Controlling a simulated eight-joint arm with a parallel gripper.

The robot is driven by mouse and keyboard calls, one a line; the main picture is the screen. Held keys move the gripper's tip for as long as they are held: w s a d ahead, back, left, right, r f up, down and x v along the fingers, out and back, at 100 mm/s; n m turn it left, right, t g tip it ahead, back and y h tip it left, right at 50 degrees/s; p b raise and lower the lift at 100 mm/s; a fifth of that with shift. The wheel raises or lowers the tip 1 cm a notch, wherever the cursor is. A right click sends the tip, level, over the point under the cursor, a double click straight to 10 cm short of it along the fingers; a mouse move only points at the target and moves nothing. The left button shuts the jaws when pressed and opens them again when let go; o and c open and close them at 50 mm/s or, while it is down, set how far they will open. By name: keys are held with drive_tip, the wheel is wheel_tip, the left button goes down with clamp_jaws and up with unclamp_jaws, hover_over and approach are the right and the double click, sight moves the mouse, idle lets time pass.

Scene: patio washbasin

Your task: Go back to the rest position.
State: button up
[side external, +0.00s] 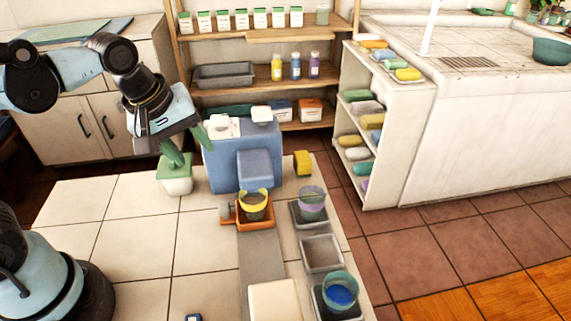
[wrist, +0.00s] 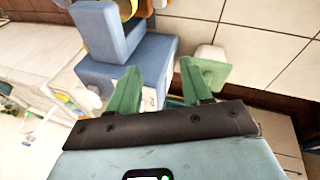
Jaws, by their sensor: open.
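My gripper (wrist: 158,82) shows in the wrist view with its two green fingers spread apart and nothing between them. The blue machine also shows behind the fingers in the wrist view (wrist: 140,55). In the side external view my arm reaches in from the upper left. Whether the fingers touch the plant or the machine I cannot tell.
In front of the machine, a yellow-rimmed cup (side external: 254,205) sits in an orange holder (side external: 233,217). To its right are a purple-rimmed cup (side external: 311,203), an empty grey tray (side external: 321,254) and a teal cup with blue contents (side external: 341,292). A yellow block (side external: 303,162) stands beside the machine. The left tiles are mostly clear.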

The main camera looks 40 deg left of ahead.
drive_tip(key=a+m+t, duration=0.1)
drive_tip(key=m, duration=0.2)
drive_tip(key=a+m+t, duration=0.1)
drive_tip(key=m, duration=0.3)
drive_tip(key=a+m+t, duration=0.1)
drive_tip(key=m, duration=0.3)
drive_tip(key=shift+s+f, duration=0.35)
